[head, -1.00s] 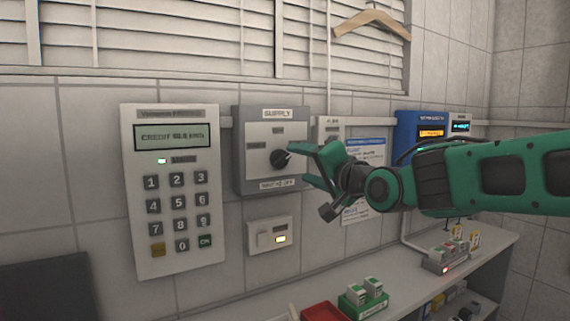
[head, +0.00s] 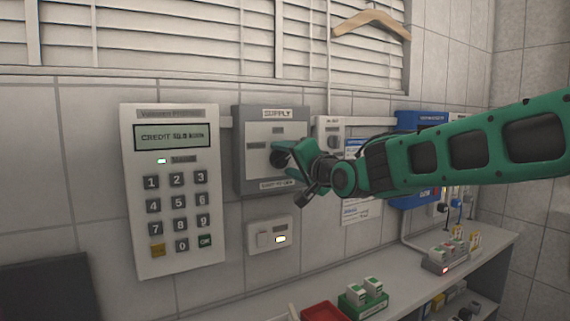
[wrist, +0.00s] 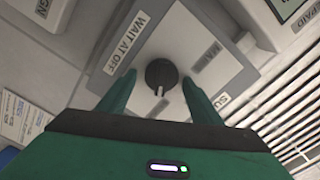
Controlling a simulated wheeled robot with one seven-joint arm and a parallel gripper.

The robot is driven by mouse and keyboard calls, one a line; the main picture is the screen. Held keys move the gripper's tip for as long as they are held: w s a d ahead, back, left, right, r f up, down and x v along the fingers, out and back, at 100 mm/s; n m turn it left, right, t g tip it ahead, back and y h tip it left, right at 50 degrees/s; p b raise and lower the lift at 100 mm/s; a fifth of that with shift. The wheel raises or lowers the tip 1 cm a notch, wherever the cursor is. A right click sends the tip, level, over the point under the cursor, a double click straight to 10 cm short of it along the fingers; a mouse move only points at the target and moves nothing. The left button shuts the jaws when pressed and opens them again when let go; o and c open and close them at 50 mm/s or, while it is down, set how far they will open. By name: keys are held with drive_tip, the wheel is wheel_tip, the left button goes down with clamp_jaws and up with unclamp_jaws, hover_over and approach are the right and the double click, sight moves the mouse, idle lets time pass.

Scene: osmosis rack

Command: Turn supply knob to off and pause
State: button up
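The grey supply box (head: 240,170) hangs on the tiled wall, with a "SUPPLY" label at its top and a "WAIT AT OFF" label (wrist: 126,42) at its bottom. Its round black knob (wrist: 161,74) has a light pointer mark; in the wrist view the mark points toward my gripper's palm. In the head view the knob (head: 278,157) is partly hidden by my gripper (head: 290,158). In the wrist view my gripper (wrist: 158,88) is open, with one green finger on each side of the knob. A gap shows between the fingers and the knob; I cannot tell whether they touch it.
A keypad panel (head: 172,240) with a credit display is left of the box. A blue unit (head: 408,122) is on the wall to the right. A shelf (head: 400,275) with a red tray (head: 322,312) and small boxes runs below.

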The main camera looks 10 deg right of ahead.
drive_tip(key=c, duration=0.8)
drive_tip(key=shift+c, duration=0.2)
drive_tip(key=shift+n, duration=0.4)
drive_tip(key=n, duration=0.4)
drive_tip(key=shift+n, duration=0.3)
drive_tip(key=n, duration=0.6)
drive_tip(key=shift+s+a+f, duration=0.1)
drive_tip(key=shift+a, duration=0.1)
drive_tip(key=shift+n, duration=0.3)
